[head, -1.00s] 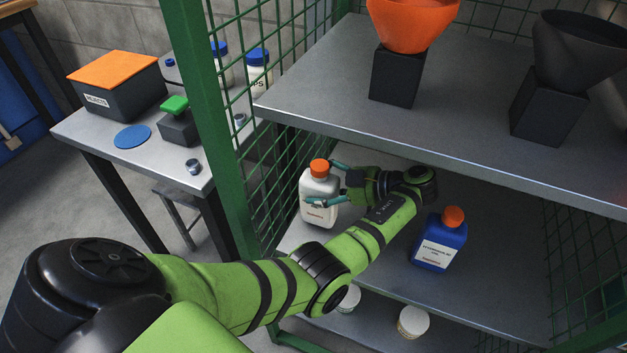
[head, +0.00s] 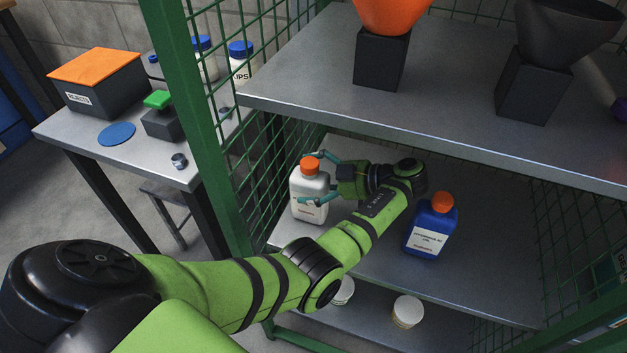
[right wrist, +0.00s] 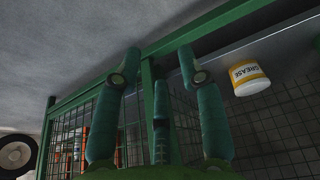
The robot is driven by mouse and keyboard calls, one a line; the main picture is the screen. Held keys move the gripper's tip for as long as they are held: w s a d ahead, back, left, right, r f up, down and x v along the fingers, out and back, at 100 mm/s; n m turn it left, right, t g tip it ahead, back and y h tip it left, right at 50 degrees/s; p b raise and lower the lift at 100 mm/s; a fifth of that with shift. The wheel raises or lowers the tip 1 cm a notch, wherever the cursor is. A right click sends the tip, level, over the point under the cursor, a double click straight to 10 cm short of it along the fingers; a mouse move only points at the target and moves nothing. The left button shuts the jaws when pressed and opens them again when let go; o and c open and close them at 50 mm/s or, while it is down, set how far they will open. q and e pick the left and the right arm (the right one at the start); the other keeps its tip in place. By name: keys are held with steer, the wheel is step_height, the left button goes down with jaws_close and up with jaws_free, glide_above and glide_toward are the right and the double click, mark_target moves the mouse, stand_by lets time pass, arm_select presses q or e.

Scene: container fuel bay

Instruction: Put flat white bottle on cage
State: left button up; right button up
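The flat white bottle (head: 308,194) with an orange cap stands upright at the left end of the middle shelf (head: 470,275) inside the green mesh cage (head: 178,90). My left gripper (head: 310,180) reaches in from the right, its fingers spread. One finger is at cap height behind the bottle, the other crosses in front of its body. Whether either finger touches the bottle I cannot tell. My right gripper (right wrist: 158,64) shows in the right wrist view, its fingers apart with nothing between them; green cage bars lie beyond.
A blue bottle (head: 431,226) stands right of my left forearm on the same shelf. The upper shelf (head: 440,105) overhangs, carrying orange (head: 388,12) and black (head: 565,35) funnels on blocks. White tubs (head: 407,311) stand below. A side table (head: 75,135) holds a box (head: 100,80).

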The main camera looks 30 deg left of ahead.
mark_target(330, 177)
arm_select(q)
steer(key=shift+r, duration=0.1)
steer(key=shift+r+p, duration=0.5)
steer(key=shift+p, duration=0.1)
steer(key=shift+d+r, duration=0.15)
steer(key=shift+r, duration=0.1)
steer(key=v, duration=0.7)
steer(key=shift+f, duration=0.15)
